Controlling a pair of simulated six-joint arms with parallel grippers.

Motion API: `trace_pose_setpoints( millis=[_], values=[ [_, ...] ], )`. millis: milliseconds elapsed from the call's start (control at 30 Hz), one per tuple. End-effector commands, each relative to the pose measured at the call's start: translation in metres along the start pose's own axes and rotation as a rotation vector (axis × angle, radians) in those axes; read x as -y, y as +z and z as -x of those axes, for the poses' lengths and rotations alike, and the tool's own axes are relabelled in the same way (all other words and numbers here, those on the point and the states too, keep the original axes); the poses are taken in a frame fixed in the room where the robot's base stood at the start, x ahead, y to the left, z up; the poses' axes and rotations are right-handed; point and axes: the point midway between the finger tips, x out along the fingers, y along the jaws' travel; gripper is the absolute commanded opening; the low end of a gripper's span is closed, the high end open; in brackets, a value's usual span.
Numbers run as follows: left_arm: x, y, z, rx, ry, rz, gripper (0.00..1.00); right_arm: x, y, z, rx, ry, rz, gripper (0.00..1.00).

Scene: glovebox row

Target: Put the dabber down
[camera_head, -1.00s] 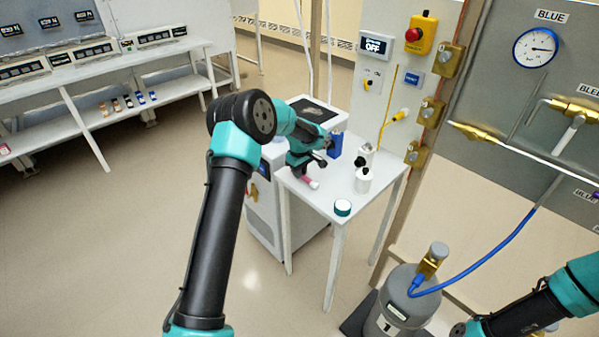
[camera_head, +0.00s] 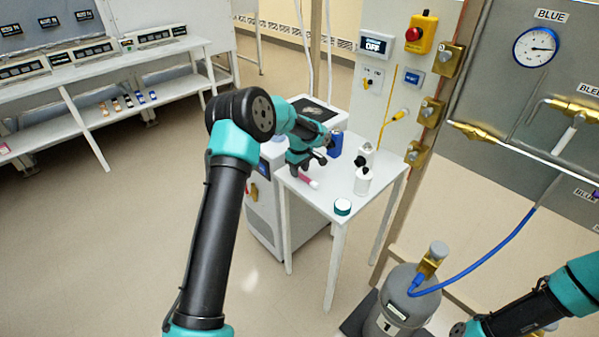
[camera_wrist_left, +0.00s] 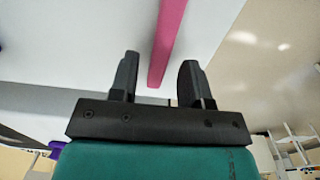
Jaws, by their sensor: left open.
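The dabber (camera_head: 309,181) is a thin pink stick with a white end. It lies on the small white table (camera_head: 325,207), near its left edge. My left gripper (camera_head: 306,166) is open just above and behind it. In the left wrist view the pink dabber (camera_wrist_left: 166,42) runs between the two spread fingers of the gripper (camera_wrist_left: 157,80), with a clear gap on either side. Part of the dabber is hidden by the gripper in the head view.
On the table stand a blue bottle (camera_head: 335,144), a white bottle with a black cap (camera_head: 362,181), another behind it, and a teal-lidded jar (camera_head: 342,207). A grey cylinder (camera_head: 398,300) with a blue hose stands at the front right. My right arm shows at lower right.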

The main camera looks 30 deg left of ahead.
Motion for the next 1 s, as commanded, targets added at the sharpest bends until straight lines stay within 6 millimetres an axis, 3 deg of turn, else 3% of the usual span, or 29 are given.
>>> trace_pose_setpoints(
  millis=[700,1000],
  values=[
    [-0.002,-0.002,0.133,-0.001,0.003,0.0,0.43,0.0,0.0,0.0,0.0,0.0,0.0,0.43],
    [-0.002,-0.002,0.161,-0.001,0.001,-0.001,0.43,0.0,0.0,0.0,0.0,0.0,0.0,0.43]
  ],
)
